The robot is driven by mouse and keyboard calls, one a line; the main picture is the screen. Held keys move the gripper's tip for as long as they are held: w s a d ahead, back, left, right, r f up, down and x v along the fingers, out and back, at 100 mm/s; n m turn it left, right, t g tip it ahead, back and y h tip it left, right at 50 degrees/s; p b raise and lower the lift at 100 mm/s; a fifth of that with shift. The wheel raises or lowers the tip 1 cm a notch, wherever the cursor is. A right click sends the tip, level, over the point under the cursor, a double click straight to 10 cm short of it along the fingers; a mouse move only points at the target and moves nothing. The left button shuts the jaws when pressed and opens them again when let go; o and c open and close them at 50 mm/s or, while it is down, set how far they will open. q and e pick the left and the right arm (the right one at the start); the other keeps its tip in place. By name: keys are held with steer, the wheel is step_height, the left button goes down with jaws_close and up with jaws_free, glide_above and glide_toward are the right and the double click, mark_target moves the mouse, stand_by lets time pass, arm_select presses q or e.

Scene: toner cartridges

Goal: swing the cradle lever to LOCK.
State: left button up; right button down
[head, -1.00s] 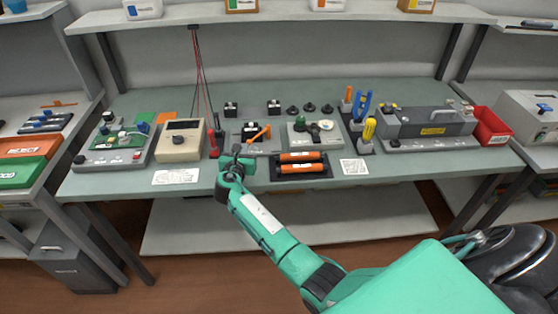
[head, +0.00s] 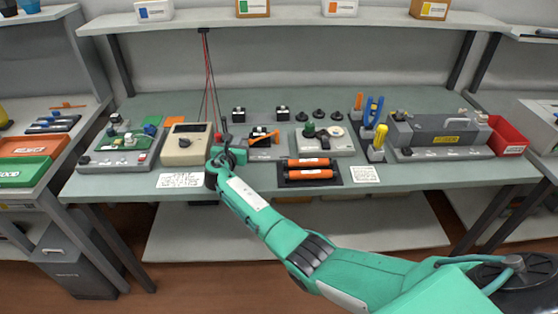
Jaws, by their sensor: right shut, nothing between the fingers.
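The cradle (head: 263,153) is a grey unit with a black block, near the middle of the bench. Its orange lever (head: 266,135) points right and slightly up. Any LOCK marking is too small to read. My right gripper (head: 226,149) is shut and empty just left of the cradle, apart from the lever as far as I can see. Its dark fingers blur against the items behind. My left gripper is out of view.
Two orange cartridges (head: 309,174) lie in a black tray right of my forearm. A beige meter (head: 187,144) stands close left of my gripper, with red cables above. A grey station (head: 325,141) stands right of the cradle.

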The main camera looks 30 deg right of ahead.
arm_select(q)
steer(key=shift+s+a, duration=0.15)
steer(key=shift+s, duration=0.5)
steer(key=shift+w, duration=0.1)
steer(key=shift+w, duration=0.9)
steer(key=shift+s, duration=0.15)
